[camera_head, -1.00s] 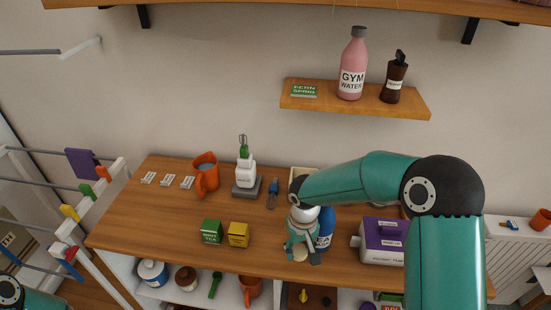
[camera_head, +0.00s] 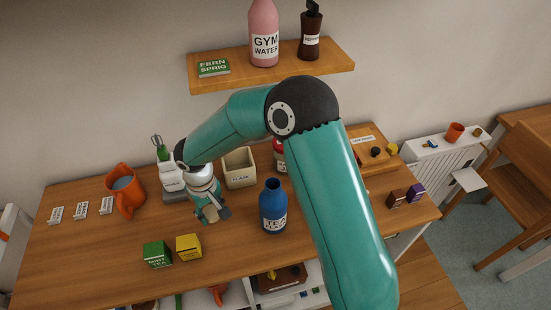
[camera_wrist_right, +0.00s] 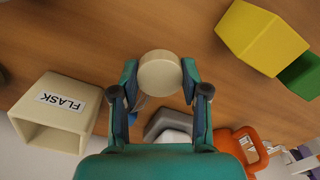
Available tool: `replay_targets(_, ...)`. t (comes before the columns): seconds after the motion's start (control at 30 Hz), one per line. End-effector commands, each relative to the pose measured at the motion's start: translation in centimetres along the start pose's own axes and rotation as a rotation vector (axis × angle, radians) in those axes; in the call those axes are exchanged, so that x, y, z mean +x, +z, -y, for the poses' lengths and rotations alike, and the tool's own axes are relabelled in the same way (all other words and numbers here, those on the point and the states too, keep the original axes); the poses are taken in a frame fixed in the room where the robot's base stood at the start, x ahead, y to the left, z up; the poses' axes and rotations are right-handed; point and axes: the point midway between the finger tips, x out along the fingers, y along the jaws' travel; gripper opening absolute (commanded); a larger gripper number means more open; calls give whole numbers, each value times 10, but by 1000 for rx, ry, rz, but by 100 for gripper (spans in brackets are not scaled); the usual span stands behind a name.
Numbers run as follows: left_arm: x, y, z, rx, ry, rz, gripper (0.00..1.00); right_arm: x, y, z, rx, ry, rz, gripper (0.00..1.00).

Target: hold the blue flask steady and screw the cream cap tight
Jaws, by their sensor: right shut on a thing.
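The blue flask (camera_head: 273,210), labelled TEA FLASK, stands upright on the wooden table with its neck open. My right gripper (camera_head: 209,212) is to the left of the flask and apart from it, pointing down over the table. In the right wrist view, my right gripper (camera_wrist_right: 160,76) is shut on the round cream cap (camera_wrist_right: 160,74), held between its two fingertips. In the head view the cap is mostly hidden by the fingers. My left gripper is not in view.
A cream box labelled FLASK (camera_head: 240,170) stands behind the flask. Green (camera_head: 157,254) and yellow (camera_head: 189,247) tea boxes sit at the front, near the right gripper. My right arm hides part of the table right of the flask.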

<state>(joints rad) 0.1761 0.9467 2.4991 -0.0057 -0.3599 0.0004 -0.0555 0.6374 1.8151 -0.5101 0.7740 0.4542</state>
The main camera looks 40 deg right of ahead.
Motion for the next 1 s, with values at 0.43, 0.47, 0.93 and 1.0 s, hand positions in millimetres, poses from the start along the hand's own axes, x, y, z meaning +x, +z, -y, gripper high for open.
replay_targets(0.43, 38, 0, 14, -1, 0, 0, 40, -59, 2, -43, 153, -2, -13, 3)
replay_targets(0.47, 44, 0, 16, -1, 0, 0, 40, -69, 6, -50, 180, -2, -14, 3)
replay_targets(0.93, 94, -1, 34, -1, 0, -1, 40, -182, 103, -115, 470, -1, -5, 3)
replay_targets(1.0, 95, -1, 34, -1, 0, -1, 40, -187, 110, -117, 481, 0, -3, 3)
